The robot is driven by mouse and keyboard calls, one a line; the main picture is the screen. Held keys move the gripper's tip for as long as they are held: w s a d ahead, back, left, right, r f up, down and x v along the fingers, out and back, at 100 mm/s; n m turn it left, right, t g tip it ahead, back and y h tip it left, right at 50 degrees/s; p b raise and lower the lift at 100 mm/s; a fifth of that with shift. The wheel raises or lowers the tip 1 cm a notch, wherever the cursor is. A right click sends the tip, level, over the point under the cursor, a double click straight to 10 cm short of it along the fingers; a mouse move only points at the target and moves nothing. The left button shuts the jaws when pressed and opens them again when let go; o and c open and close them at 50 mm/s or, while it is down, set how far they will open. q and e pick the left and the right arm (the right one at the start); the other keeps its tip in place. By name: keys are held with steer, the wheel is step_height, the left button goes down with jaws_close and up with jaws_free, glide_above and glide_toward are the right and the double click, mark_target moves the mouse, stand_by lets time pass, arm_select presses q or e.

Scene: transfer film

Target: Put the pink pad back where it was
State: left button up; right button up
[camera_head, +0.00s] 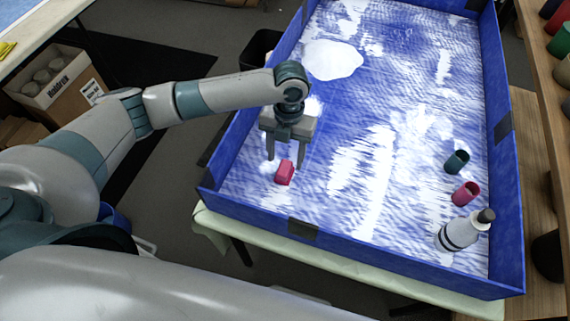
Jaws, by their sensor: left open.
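A small pink pad (284,173) lies on the blue and white floor of a large blue tray (340,245), near its left front corner. My left gripper (285,158) points down over the pad from above. Its two fingers are apart, one to each side of the pad in the picture. I cannot tell whether the fingers touch it. My right gripper does not show.
In the tray, a teal cup (457,162), a pinkish-red cup (466,193) and a white bottle with a dark cap (460,232) stand at the right. A white patch (332,60) lies at the back left. The tray walls are raised all round. The tray's middle is clear.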

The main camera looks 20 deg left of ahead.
mark_target(287, 163)
arm_select(q)
step_height(287, 163, up, 7)
steer(key=b, duration=0.1)
steer(key=shift+w, duration=0.4)
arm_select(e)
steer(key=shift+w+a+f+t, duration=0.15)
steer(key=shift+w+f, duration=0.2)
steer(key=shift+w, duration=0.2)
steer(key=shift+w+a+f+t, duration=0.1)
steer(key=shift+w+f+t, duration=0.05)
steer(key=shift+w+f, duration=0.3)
arm_select(q)
steer(key=shift+r, duration=0.1)
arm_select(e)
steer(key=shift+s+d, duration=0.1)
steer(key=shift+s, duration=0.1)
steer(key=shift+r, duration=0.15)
